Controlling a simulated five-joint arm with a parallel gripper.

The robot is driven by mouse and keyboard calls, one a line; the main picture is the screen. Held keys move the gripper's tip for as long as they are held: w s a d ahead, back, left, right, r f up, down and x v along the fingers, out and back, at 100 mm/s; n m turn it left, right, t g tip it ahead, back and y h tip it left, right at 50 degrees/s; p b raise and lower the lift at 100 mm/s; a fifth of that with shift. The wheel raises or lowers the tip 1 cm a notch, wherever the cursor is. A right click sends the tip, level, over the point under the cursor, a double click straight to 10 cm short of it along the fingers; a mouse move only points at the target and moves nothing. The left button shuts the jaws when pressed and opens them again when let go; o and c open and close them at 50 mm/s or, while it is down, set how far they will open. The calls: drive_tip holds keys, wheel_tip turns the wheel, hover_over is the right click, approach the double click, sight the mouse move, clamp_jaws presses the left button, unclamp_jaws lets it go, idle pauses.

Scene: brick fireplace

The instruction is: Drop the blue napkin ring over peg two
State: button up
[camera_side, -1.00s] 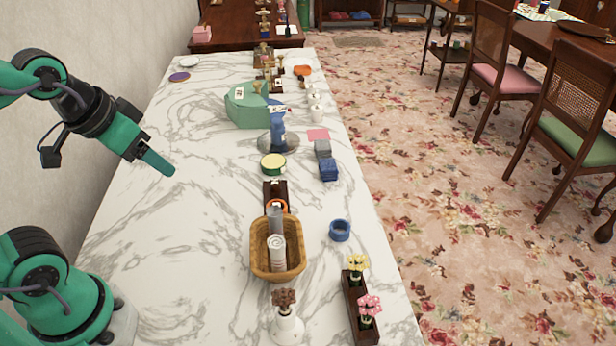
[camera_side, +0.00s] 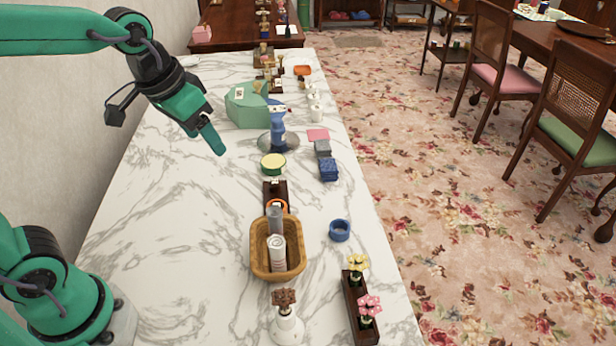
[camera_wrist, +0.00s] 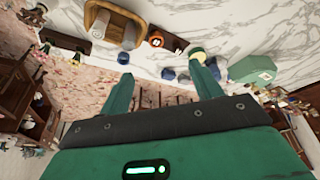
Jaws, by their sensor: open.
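The blue napkin ring (camera_side: 340,230) lies flat on the marble counter, right of a wooden basket. It also shows in the wrist view (camera_wrist: 123,58), just beyond the left finger's tip. My gripper (camera_side: 216,146) is above the counter, left of and farther back than the ring, with nothing held. In the wrist view its two fingers (camera_wrist: 163,68) stand wide apart. A dark wooden base (camera_side: 275,187) with an orange ring (camera_side: 277,205) stands behind the basket. Small cards stand on dark blocks farther back; their marks are too small to read. I cannot tell which peg is two.
The basket (camera_side: 257,262) holds cylinders. A dark planter (camera_side: 353,305) with flowers and a white vase (camera_side: 287,328) stand in front. A yellow-topped tin (camera_side: 273,164), blue block (camera_side: 328,170), blue pitcher (camera_side: 278,130) and green box (camera_side: 245,108) stand behind. The counter's left side is mostly clear.

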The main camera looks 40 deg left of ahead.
drive_tip(key=w+d+f+g, duration=0.1)
drive_tip(key=w+d+f, duration=0.1)
drive_tip(key=w+d, duration=0.3)
drive_tip(key=m+g, duration=0.2)
drive_tip(key=g, duration=0.1)
approach(342, 224)
drive_tip(key=s, duration=0.2)
drive_tip(key=shift+w+d+f, duration=0.1)
drive_tip(key=shift+d+f, duration=0.05)
drive_tip(key=shift+f, duration=1.25)
drive_tip(key=shift+w+d+f, duration=0.15)
drive_tip(key=shift+d+f, duration=0.05)
drive_tip(key=shift+f, duration=1.2)
drive_tip(key=shift+w+d+f, duration=0.1)
drive_tip(key=shift+d+f, duration=0.05)
drive_tip(key=shift+f, duration=1.25)
drive_tip(key=c, duration=1)
drive_tip(key=shift+c, duration=0.2)
wheel_tip(342, 224, up, 10)
